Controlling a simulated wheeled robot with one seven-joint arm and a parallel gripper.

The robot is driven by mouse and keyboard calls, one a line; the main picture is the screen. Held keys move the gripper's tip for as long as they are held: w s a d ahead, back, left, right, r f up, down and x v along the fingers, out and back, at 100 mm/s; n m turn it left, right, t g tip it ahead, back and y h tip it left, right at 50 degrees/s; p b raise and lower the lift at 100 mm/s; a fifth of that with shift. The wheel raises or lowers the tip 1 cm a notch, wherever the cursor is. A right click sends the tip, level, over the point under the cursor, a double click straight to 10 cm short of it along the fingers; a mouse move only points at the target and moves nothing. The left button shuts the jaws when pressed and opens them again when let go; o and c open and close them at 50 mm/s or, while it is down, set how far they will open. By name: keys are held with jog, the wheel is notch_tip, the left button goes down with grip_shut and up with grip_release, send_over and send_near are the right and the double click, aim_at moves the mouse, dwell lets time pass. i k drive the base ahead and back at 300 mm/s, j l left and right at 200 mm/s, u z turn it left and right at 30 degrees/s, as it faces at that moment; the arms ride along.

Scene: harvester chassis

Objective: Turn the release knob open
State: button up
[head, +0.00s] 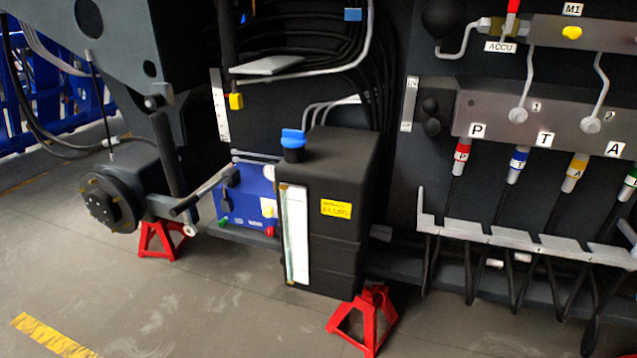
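No part in the head view is labelled as the release knob, so I cannot tell which one it is. At the upper right, a red handle (513,6) sits on a brass fitting beside the ACCU label (500,46); the top edge cuts it off. A yellow round cap or knob (572,32) is on the grey block below the M1 label (573,9). My gripper is not in view.
A black tank (335,210) with a blue cap (293,140) stands mid-view beside a blue box (246,200). Red stands (365,320) support the chassis. Hoses with coloured ends hang under the manifold, above a grey rack (480,232). The floor in front is clear.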

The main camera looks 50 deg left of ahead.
aim_at(269, 232)
jog(key=u, duration=0.45)
jog(key=k+u, duration=0.1)
jog(key=u, duration=1.25)
jog(key=j+u, duration=0.15)
jog(key=u, duration=0.3)
jog(key=k+u, duration=0.1)
jog(key=u, duration=0.35)
